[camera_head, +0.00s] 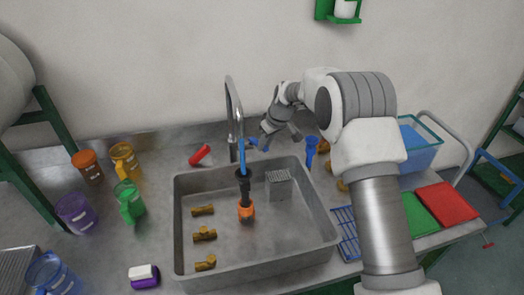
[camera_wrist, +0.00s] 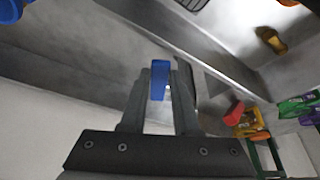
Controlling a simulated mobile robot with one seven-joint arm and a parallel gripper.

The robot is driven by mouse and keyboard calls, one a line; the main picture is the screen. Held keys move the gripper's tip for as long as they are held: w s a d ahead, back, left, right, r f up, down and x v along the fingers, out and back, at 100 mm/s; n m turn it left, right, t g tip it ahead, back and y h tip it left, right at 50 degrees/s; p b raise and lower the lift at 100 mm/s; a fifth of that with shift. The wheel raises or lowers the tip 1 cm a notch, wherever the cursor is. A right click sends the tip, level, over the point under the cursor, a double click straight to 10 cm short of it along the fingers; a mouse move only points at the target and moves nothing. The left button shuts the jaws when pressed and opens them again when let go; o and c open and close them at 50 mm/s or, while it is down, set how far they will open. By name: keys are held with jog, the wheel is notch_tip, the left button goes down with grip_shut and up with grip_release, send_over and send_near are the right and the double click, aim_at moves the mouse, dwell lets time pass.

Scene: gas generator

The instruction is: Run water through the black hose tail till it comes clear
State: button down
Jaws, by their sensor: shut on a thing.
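The black hose tail (camera_head: 245,185) stands roughly upright in the sink (camera_head: 180,235), with an orange part (camera_head: 246,211) at its lower end. A narrow blue strip (camera_head: 242,158) spans from the tap spout (camera_head: 240,130) to its top; it looks like running water, but its clarity cannot be judged. My gripper (camera_head: 272,135) is behind the sink, right of the tap. It is shut on a small blue handle (camera_head: 252,142), which shows between the fingers in the wrist view (camera_wrist: 159,80). The gripper itself also shows there (camera_wrist: 160,72).
Brass fittings (camera_head: 204,235) lie in the sink's left half, and a grey grated block (camera_head: 278,184) stands at its back right. A red object (camera_head: 200,155) lies left of the tap. Coloured jugs (camera_head: 129,200) stand left; a blue bin (camera_head: 418,150) stands right.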

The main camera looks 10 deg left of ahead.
jog(key=shift+w+d+n+b, duration=0.3)
jog(key=shift+w+n+b, duration=0.1)
jog(key=shift+n, duration=0.4)
jog(key=shift+g, duration=0.3)
jog(key=c, duration=0.6)
grip_release()
jog(key=shift+c, duration=0.2)
jog(key=shift+r, duration=0.1)
jog(key=v, duration=1.7)
jog(key=shift+d, duration=0.35)
